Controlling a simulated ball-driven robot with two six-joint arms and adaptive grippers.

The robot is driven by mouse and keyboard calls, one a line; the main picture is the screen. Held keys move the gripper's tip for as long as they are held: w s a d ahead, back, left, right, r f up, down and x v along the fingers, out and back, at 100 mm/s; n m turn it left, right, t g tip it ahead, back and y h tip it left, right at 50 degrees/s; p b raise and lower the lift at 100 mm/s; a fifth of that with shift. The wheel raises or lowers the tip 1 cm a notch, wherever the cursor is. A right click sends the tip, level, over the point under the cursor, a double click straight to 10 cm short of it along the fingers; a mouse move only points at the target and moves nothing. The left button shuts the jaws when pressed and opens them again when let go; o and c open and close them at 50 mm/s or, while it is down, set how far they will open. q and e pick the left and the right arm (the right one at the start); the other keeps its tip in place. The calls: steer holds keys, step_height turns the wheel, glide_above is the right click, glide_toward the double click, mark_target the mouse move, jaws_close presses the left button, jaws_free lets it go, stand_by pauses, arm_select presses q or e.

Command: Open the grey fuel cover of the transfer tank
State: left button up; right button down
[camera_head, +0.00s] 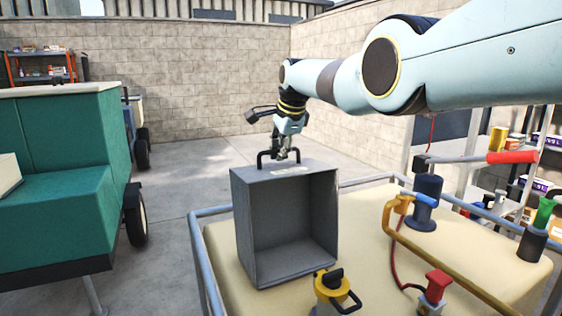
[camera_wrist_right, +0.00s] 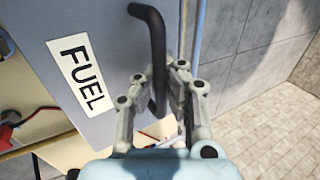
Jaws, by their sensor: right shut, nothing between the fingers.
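The grey fuel cover (camera_head: 334,215) is a hollow box standing on the cream transfer tank (camera_head: 385,262). Its open side faces me, so its inside shows. A black bar handle (camera_head: 266,158) is on its top face. In the right wrist view, the grey face (camera_wrist_right: 95,28) carries a white FUEL label (camera_wrist_right: 80,75), and the black handle (camera_wrist_right: 152,30) runs down to the fingers. My right gripper (camera_head: 287,152) is shut at the handle, holding nothing; its fingertips also show in the wrist view (camera_wrist_right: 160,74). My left gripper is out of view.
A yellow and black fitting (camera_head: 335,290) stands just in front of the cover. A red fitting (camera_head: 435,288), yellow pipe (camera_head: 420,255) and dark blue cylinder (camera_head: 425,205) are to the right. A blue rail (camera_head: 205,260) edges the tank. A green vehicle (camera_head: 60,190) is left.

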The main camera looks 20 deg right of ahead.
steer(key=c, duration=2.1)
jaws_free()
steer(key=shift+w+r, duration=0.3)
steer(key=shift+r, duration=0.15)
steer(key=o, duration=0.7)
steer(key=shift+s+f, duration=0.1)
steer(key=shift+s, duration=0.05)
steer(key=shift+f, duration=0.15)
steer(key=v, duration=1.2)
